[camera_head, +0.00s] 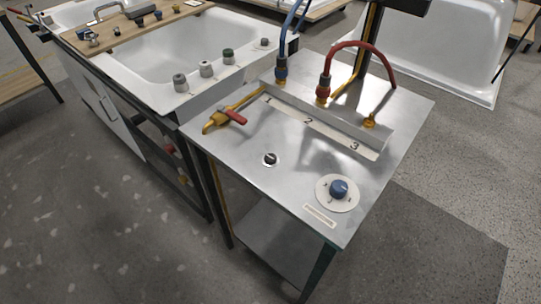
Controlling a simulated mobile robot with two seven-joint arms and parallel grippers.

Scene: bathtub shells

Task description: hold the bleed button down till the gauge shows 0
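A small black button or knob (270,158) sits in a light ring on the steel bench top (300,175), left of centre. It may be the bleed button, but I see no readable label naming it. A blue knob (338,188) stands on a round white dial plate (325,202) near the front right corner. No gauge face with a readable value shows. A dark box (405,5) on a post is cut off by the top edge, and its front is hidden. Neither of my grippers is in view.
A rail marked 1, 2, 3 (312,122) carries a blue hose (287,35), a red hose (355,44) and a bare brass fitting (370,121). A red-handled brass valve (222,119) juts from the left edge. A white tub (160,50) stands left.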

